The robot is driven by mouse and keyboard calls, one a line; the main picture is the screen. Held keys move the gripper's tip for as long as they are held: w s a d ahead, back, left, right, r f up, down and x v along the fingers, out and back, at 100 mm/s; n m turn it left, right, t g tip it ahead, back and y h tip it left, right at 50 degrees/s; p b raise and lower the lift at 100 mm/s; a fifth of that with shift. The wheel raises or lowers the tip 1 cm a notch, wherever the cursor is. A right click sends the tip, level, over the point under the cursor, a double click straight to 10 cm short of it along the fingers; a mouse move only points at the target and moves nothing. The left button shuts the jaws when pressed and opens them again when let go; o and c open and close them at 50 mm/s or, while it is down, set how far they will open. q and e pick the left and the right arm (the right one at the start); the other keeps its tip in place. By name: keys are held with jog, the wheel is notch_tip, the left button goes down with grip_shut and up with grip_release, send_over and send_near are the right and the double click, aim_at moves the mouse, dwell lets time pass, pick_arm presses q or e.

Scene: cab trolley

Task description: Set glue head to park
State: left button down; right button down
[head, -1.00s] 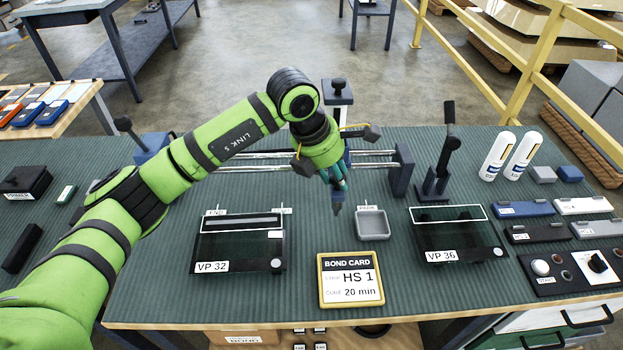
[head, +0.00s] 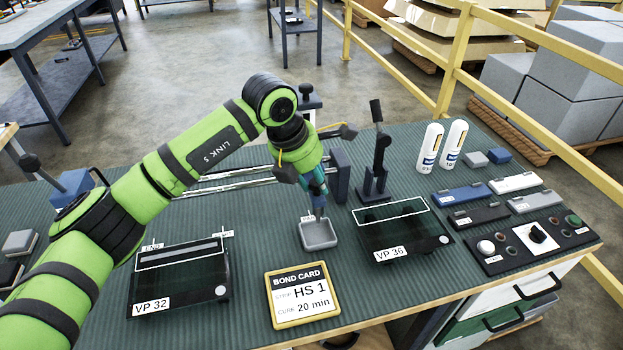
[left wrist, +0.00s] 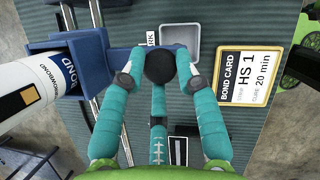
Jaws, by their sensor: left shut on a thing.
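The glue head's blue carriage (left wrist: 95,72) is on the two metal rails (head: 215,182), with a white bottle (left wrist: 35,88) labelled BOND. In the head view my arm mostly covers it. My left gripper (left wrist: 160,72) is shut on the round black knob (left wrist: 160,64) of the glue head. In the head view the same gripper (head: 318,186) points down, just behind the grey PARK tray (head: 319,236). The tray also shows in the left wrist view (left wrist: 180,36), and its label is partly covered. My right gripper is out of view.
The VP 32 fixture (head: 180,277) is at left and the VP 36 fixture (head: 402,233) at right. A bond card (head: 301,295) reading HS 1, 20 min stands in front. A black upright lever (head: 379,150), two white bottles (head: 440,146) and a control panel (head: 532,243) are farther right.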

pick_arm(q)
jog(key=shift+w+d+r, duration=0.1)
jog(key=shift+d+r, duration=0.1)
jog(key=shift+r, duration=0.05)
jog(key=c, duration=0.9)
grip_release()
jog(key=shift+d+f, duration=0.2)
jog(key=shift+a, duration=0.1)
jog(key=shift+a+r, duration=0.15)
jog(key=shift+r, duration=0.1)
jog(key=v, duration=1.1)
jog(key=shift+r, duration=0.25)
jog(key=shift+f, duration=0.1)
